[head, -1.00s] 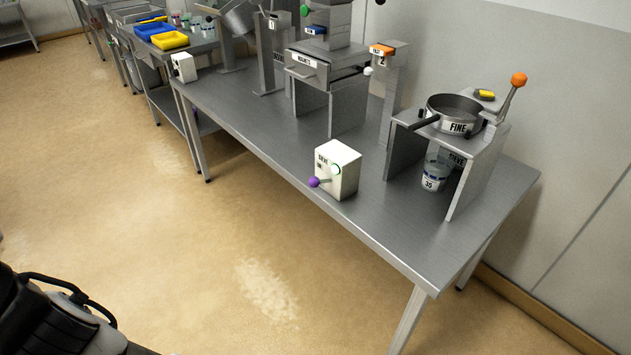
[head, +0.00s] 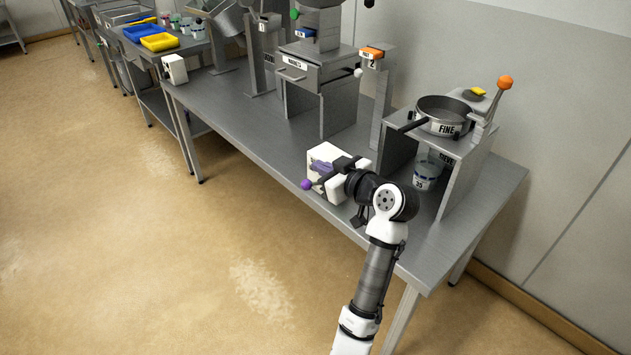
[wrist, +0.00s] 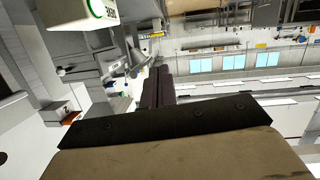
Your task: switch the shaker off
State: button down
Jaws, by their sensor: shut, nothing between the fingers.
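In the head view the white switch box (head: 327,152), lettered SIEVE in the earlier frame, stands near the bench's front edge. Its purple lever knob (head: 305,184) sticks out at the lower left. My gripper (head: 316,168) is in front of the box and hides much of its face and lamp. Its fingers are close to the knob; I cannot tell whether they touch the lever. In the wrist view the fingers (wrist: 158,72) are together and empty. A white box with a green ring (wrist: 97,8) shows at the top left there. The sieve pan (head: 444,115), marked FINE, sits on its stand.
A lever with an orange knob (head: 505,83) rises beside the pan. A numbered cup (head: 425,176) stands under the stand. The magnets unit (head: 305,75) and a post marked 2 (head: 378,95) stand behind the box. Bare bench (head: 235,117) lies to the left.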

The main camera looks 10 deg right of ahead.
jog(key=s+d+f+g, duration=0.1)
jog(key=s+d+f, duration=0.2)
jog(key=d, duration=0.2)
jog(key=shift+s+d, duration=0.2)
jog(key=shift+d, duration=0.05)
jog(key=p, duration=0.4)
send_over(315, 184)
jog(key=s, duration=0.5)
notch_tip(315, 184, down, 6)
jog(key=shift+w+a+f, duration=0.15)
jog(key=shift+w+f, duration=0.2)
jog(key=shift+w, duration=0.05)
jog(key=shift+f, duration=0.1)
